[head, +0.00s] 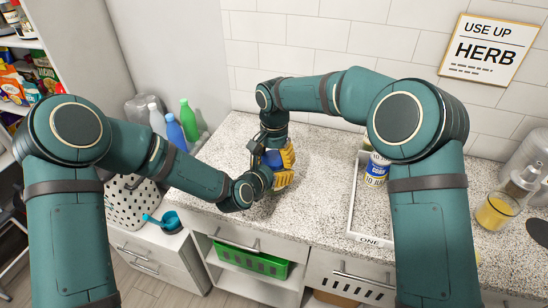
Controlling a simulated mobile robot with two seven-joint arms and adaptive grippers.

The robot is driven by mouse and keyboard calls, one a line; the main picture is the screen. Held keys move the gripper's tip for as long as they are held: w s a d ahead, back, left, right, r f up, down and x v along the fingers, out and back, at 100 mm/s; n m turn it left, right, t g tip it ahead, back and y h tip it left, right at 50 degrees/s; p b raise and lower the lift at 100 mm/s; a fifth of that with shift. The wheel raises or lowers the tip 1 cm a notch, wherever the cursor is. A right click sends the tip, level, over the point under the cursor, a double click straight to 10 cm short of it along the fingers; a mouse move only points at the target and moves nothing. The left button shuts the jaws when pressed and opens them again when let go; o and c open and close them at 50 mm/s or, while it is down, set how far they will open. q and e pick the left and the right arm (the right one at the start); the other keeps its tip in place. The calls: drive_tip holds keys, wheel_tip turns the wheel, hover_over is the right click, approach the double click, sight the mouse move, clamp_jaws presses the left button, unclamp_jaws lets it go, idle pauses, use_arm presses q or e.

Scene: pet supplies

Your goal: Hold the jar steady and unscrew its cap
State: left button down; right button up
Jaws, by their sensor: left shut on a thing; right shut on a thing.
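The jar (271,158) shows only as a small blue patch between my two grippers on the speckled counter. Most of it is hidden by the grippers, and its cap cannot be made out. My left gripper (282,180) reaches in low from the left and is shut on the jar. My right gripper (287,154) comes down from above, its yellow fingers shut at the jar's upper part. I cannot tell whether the cap has turned.
A white tray (352,205) with a blue and yellow can (377,168) stands to the right. Several bottles, including a green one (188,120), stand at the left by the wall. A glass of orange contents (495,212) is far right. The counter between jar and tray is clear.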

drive_tip(key=n, duration=0.3)
drive_tip(key=shift+n, duration=0.4)
drive_tip(key=o, duration=1.3)
drive_tip(key=shift+r, duration=2.3)
drive_tip(key=m, duration=0.2)
drive_tip(key=shift+s+r+m, duration=0.15)
drive_tip(key=shift+r+m, duration=0.15)
drive_tip(key=shift+m, duration=0.1)
wheel_tip(320, 180, up, 3)
drive_tip(key=m, duration=0.4)
drive_tip(key=shift+f, duration=4.1)
